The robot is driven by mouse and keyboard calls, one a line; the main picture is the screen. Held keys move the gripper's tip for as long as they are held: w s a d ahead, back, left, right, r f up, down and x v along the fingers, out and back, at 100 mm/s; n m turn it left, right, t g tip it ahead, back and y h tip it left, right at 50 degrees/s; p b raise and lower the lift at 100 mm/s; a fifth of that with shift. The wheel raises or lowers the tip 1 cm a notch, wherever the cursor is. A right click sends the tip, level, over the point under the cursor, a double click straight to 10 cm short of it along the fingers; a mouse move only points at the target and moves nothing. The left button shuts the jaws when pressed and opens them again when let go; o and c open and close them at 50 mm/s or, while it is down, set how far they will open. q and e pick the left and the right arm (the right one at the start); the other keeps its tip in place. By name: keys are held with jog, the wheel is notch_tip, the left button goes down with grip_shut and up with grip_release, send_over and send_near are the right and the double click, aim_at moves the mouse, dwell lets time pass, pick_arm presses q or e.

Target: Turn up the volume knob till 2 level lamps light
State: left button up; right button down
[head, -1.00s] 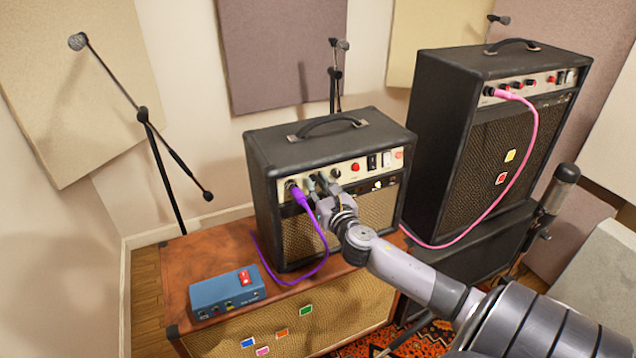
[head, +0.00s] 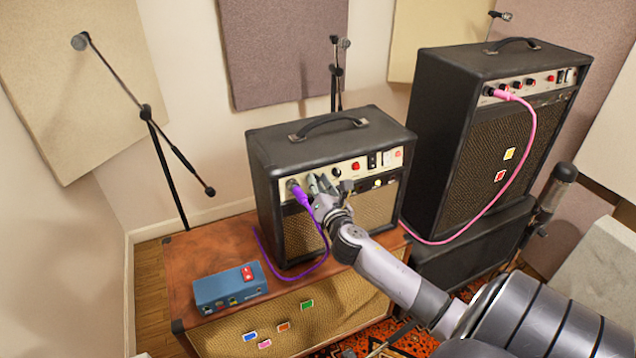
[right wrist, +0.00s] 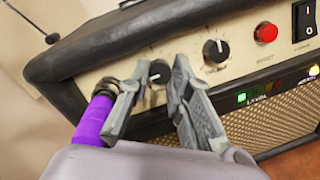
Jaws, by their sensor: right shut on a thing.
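The small black amp (head: 265,165) stands on the brown cabinet. My right gripper (head: 322,184) is at its cream control panel, beside the purple plug. In the right wrist view its fingers (right wrist: 160,92) are shut on a dark knob (right wrist: 158,70) with a white pointer line. A second black knob (right wrist: 216,50) is free to the right; its white mark points up. Below the panel, one green lamp (right wrist: 241,98) is lit by the level label; the lamps just right of it look dark. My left gripper is not in view.
A purple cable (head: 318,232) is plugged in close left of my fingers. A red button (right wrist: 266,33) and a rocker switch (right wrist: 305,20) sit right of the knobs. A blue pedal (head: 228,289) lies on the brown cabinet (head: 190,250). A larger amp (head: 475,150) stands right.

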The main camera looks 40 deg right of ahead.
jog(key=c, duration=1.7)
grip_release()
jog(key=v, duration=1.2)
